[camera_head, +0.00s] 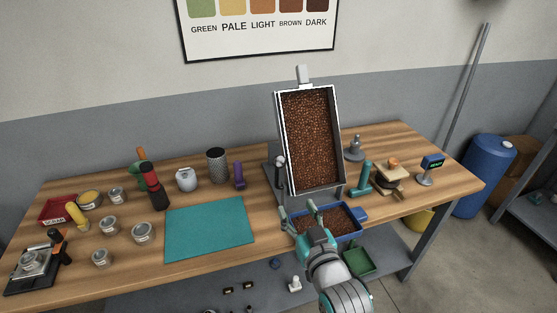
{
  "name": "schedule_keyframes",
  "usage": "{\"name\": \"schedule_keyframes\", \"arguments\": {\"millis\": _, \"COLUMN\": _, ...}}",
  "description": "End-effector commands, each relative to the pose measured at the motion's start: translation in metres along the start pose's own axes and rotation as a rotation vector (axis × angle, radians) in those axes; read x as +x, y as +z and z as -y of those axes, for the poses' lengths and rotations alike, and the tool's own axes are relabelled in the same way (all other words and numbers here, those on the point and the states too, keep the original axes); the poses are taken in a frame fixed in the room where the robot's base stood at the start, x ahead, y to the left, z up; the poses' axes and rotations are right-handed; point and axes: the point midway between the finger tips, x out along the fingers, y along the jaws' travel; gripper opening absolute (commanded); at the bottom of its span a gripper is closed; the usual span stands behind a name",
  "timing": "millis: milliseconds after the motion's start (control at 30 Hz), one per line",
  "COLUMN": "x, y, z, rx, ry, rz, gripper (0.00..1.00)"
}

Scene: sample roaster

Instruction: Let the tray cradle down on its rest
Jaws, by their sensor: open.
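The tray cradle (281,130) stands steeply tilted at the back of the bench, its open face toward me. It has a pale rim and a grey tab (303,74) at its top edge. Brown beans (312,135) show across its inside. Its rest is largely hidden behind and below it; a grey metal stand (273,180) shows at its lower left. My gripper (298,208) is open, with nothing seen between its fingers. It is in front of the cradle's lower edge, over the left part of a blue bin (365,214) of beans.
A teal mat (210,228) lies left of the bin. Several tins, a dark red-banded grinder (154,187) and a purple-handled tool (239,175) stand farther left. A teal tool (362,182), a wooden stand (390,178) and a small display (432,165) are to the right.

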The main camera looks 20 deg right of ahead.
Motion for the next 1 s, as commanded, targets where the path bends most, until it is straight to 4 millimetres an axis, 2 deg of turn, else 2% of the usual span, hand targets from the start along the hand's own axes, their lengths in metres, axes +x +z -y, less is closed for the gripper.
{"name": "schedule_keyframes", "arguments": {"millis": 33, "x": 0.010, "y": -0.014, "z": 0.000, "rx": 0.000, "ry": 0.000, "rz": -0.013, "gripper": 0.60}}
{"name": "schedule_keyframes", "arguments": {"millis": 100, "x": 0.019, "y": -0.027, "z": 0.000, "rx": 0.000, "ry": 0.000, "rz": -0.019, "gripper": 0.60}}
{"name": "schedule_keyframes", "arguments": {"millis": 267, "x": 0.031, "y": -0.044, "z": 0.000, "rx": 0.000, "ry": 0.000, "rz": -0.026, "gripper": 0.60}}
{"name": "schedule_keyframes", "arguments": {"millis": 467, "x": 0.043, "y": -0.047, "z": 0.000, "rx": 0.000, "ry": 0.000, "rz": -0.027, "gripper": 0.60}}
{"name": "schedule_keyframes", "arguments": {"millis": 800, "x": 0.099, "y": -0.048, "z": 0.000, "rx": 0.000, "ry": 0.000, "rz": -0.027, "gripper": 0.60}}
{"name": "schedule_keyframes", "arguments": {"millis": 1000, "x": 0.126, "y": -0.049, "z": 0.000, "rx": 0.000, "ry": 0.000, "rz": -0.026, "gripper": 0.60}}
